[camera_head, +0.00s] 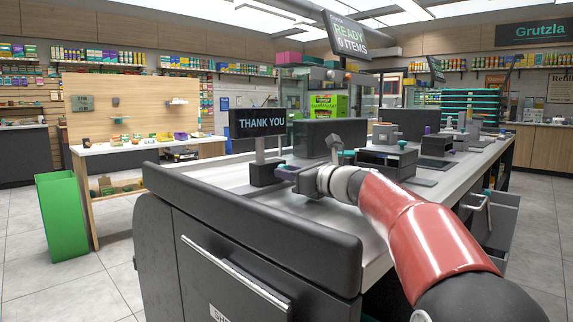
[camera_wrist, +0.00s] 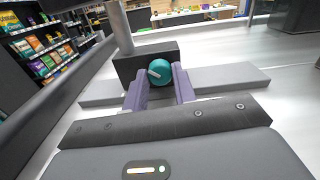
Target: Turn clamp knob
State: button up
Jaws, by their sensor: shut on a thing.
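The clamp knob (camera_wrist: 160,69) is round and teal with a pale pointer bar on its face. It sits on the front of a dark block (camera_wrist: 118,66) at the base of a pole. My gripper (camera_wrist: 160,84) has its two purple-grey fingers on either side of the knob, shut on it. In the head view my gripper (camera_head: 284,174) reaches the dark block (camera_head: 264,174) under the "THANK YOU" display (camera_head: 257,122). The knob is small there, and its contact with the fingers is hard to make out.
A grey flat base (camera_wrist: 215,78) extends to both sides of the block. The pole (camera_wrist: 120,28) rises close behind it. The counter's raised dark edge (camera_head: 260,215) runs along the near side. Dark devices (camera_head: 330,137) stand farther right. White counter surface (camera_wrist: 228,48) is clear beyond.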

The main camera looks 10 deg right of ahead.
jog(key=shift+m, duration=0.5)
jog(key=shift+r+m+p, duration=0.3)
jog(key=shift+m+p, duration=0.2)
jog(key=shift+p, duration=0.5)
jog(key=shift+m+p, duration=0.6)
jog(key=shift+p, duration=0.15)
jog(key=shift+f+m+p, duration=0.2)
jog(key=shift+m+p, duration=0.25)
jog(key=shift+m, duration=0.15)
jog(key=shift+f, duration=0.1)
jog(key=o, duration=0.5)
jog(key=shift+c, duration=0.2)
